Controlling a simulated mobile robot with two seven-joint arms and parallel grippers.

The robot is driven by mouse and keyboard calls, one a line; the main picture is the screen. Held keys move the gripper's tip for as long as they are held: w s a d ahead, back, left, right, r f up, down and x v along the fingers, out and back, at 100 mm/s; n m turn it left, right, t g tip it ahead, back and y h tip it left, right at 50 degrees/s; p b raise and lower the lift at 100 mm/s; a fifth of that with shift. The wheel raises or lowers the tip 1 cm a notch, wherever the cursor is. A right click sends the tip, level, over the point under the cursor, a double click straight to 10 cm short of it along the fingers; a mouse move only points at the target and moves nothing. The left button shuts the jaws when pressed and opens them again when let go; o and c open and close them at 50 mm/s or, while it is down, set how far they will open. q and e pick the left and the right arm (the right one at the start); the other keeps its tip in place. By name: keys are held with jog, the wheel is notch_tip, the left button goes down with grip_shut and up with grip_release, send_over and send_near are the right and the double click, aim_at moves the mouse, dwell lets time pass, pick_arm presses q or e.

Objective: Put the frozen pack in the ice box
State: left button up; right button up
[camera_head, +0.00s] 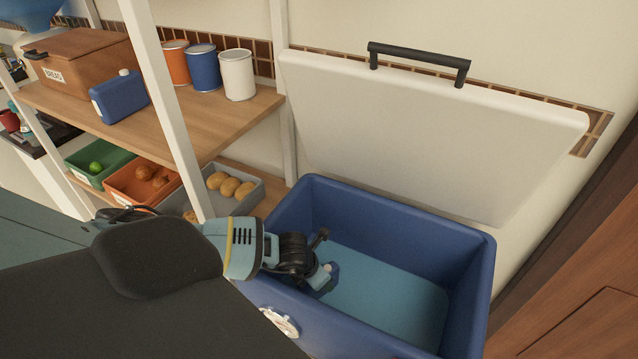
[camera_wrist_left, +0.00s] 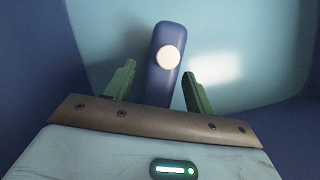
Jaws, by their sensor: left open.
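The ice box (camera_head: 470,300) is a large dark blue bin with a lighter blue floor, and its white lid (camera_head: 430,130) stands open behind it. A dark blue frozen pack (camera_head: 333,276) with a round white cap is inside the box, partly hidden by my left gripper (camera_head: 322,258). In the left wrist view the pack (camera_wrist_left: 159,88) shows end-on between the two green fingers of my left gripper (camera_wrist_left: 159,72). The fingers are spread, with gaps on both sides of the pack. I cannot tell whether it touches the box floor. My right gripper is out of view.
A wooden shelf (camera_head: 225,115) at left holds a bread box (camera_head: 85,65), another blue pack with a white cap (camera_head: 119,97) and three cans. Bins of produce stand below. The box's right side is empty. A white shelf post (camera_head: 165,105) stands near my arm.

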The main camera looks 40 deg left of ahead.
pick_arm(q)
jog(key=shift+r, duration=0.3)
jog(key=p+v, duration=0.2)
jog(key=v, duration=1)
jog(key=shift+r, duration=0.3)
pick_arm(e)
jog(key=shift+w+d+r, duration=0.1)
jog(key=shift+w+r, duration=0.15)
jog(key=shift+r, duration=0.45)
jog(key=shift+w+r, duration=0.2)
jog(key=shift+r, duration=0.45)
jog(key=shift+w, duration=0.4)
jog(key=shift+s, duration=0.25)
